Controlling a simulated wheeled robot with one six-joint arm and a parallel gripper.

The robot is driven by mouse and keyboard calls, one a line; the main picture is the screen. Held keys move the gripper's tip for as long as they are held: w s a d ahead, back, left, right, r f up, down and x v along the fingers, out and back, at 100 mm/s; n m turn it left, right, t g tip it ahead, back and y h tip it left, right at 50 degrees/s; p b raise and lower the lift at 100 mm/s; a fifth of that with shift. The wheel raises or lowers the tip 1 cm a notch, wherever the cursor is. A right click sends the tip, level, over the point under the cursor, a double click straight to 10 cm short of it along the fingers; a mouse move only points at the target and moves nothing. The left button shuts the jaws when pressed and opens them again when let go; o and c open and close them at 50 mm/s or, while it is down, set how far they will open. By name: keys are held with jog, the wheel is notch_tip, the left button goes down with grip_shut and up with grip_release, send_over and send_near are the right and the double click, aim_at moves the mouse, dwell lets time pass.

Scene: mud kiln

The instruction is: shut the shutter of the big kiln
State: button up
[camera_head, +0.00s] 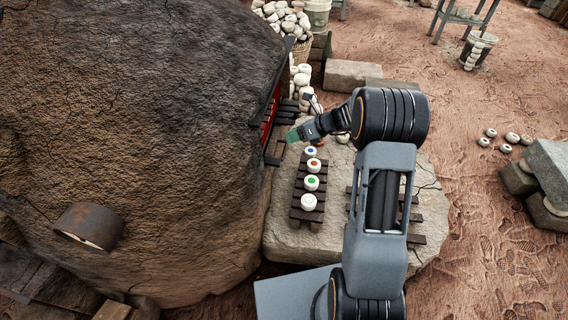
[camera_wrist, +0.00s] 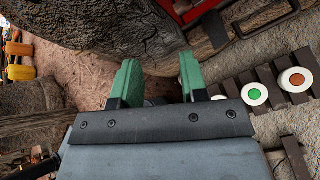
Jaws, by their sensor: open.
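The big kiln (camera_head: 130,110) is a large brown mud dome filling the left of the head view. A red part in a dark frame (camera_head: 268,112) shows edge-on at its right side. I cannot tell how far the shutter is open. In the wrist view a red part (camera_wrist: 193,10) shows at the top edge, cut off, above a wooden beam (camera_wrist: 208,36). My gripper (camera_head: 294,135) is close to the right of the kiln's mouth, apart from the red part. In the wrist view its green fingers (camera_wrist: 158,80) are apart with nothing between them.
A stone slab (camera_head: 285,238) beside the kiln bears a slatted rack (camera_head: 297,215) with several white pots with coloured tops. A second rack (camera_head: 418,217) is partly behind my arm. White pots stand near the kiln mouth. A rusty pipe (camera_head: 90,226) juts from the kiln.

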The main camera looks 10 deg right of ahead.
jog(key=w+d+f+m+t+y+b, duration=0.1)
jog(key=w+d+f+m+b, duration=0.15)
jog(key=f, duration=0.35)
jog(key=w+d+f+m+t+b, duration=0.1)
jog(key=w+f+m+t, duration=0.1)
jog(key=f+m, duration=0.25)
jog(key=m+t+b, duration=0.4)
jog(key=m+b, duration=0.1)
jog(key=m, duration=0.4)
send_near(284, 151)
jog(key=shift+w+d+f+b+x, duration=0.1)
jog(key=shift+b+x, duration=0.6)
jog(key=shift+x, duration=1.05)
jog(key=shift+w+d+f+b+x, duration=0.15)
jog(key=shift+b+x, duration=0.6)
jog(key=shift+x, duration=1)
jog(key=shift+d+f+b+x, duration=0.1)
jog(key=shift+b+x, duration=0.6)
jog(key=shift+x, duration=1.05)
jog(key=shift+c, duration=0.4)
grip_shut()
jog(key=shift+r, duration=0.1)
